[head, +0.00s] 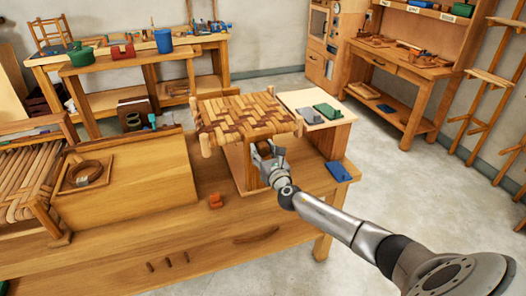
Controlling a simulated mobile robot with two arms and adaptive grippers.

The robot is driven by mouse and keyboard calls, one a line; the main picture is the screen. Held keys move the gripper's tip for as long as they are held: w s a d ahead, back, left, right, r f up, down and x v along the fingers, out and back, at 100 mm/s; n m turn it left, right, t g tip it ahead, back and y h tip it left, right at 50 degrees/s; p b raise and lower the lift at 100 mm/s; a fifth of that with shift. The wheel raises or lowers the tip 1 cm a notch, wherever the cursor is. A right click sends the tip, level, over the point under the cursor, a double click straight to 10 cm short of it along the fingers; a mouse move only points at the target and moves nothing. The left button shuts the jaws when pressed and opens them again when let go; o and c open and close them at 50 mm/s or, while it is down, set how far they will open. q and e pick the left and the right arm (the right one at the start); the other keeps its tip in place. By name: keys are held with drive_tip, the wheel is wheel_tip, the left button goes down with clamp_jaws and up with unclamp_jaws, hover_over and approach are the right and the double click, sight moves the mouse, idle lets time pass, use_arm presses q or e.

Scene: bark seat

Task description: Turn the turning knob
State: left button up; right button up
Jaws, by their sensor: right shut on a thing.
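My right gripper (267,151) reaches in from the lower right to the front of a wooden stand under a woven bark seat (246,112). Its fingers are shut around a small dark brown round thing, which looks like the turning knob (265,147). The fingers hide part of the knob, and its turn angle cannot be made out. The seat has a light and dark checkered weave and stands on the wooden workbench (190,238). My left gripper is not in view.
A small red-orange object (215,200) lies on the bench left of my gripper. A coil in a wooden tray (90,174) is at left. Green and grey blocks sit on a side board (340,118); a blue piece (339,171) lies at the bench's right end. The front bench top is mostly clear.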

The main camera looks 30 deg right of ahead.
drive_tip(key=shift+f, duration=0.1)
drive_tip(key=o, duration=1)
drive_tip(key=shift+o, duration=0.2)
drive_tip(key=shift+s, duration=0.1)
drive_tip(key=v, duration=1.2)
